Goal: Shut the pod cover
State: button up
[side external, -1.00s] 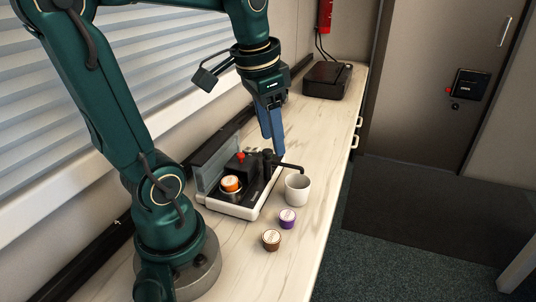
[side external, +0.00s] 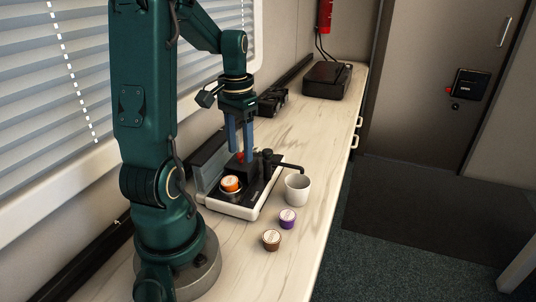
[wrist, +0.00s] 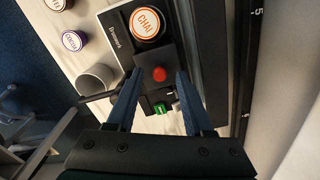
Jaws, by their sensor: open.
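The pod machine (side external: 240,209) is a white and black unit on the counter, with a black spout arm on its right. Its pod cover (side external: 208,170), a grey see-through panel, stands raised along the window side. An orange CHAI pod (side external: 231,183) sits exposed in the holder; it also shows in the wrist view (wrist: 146,22). A red knob (wrist: 159,74) and a green button (wrist: 160,107) show between my fingers in the wrist view. My gripper (side external: 241,152) is open and empty, pointing down above the machine's rear part. Whether the fingers touch anything is unclear.
A white cup (side external: 297,190) stands right of the machine. A purple pod (side external: 288,218) and a brown pod (side external: 271,240) lie near the counter's front edge. A black box (side external: 327,80) sits at the far end. The counter (side external: 318,130) between is mostly clear.

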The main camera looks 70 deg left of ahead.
jog(key=shift+f, duration=0.1)
grip_shut()
dwell(1.4)
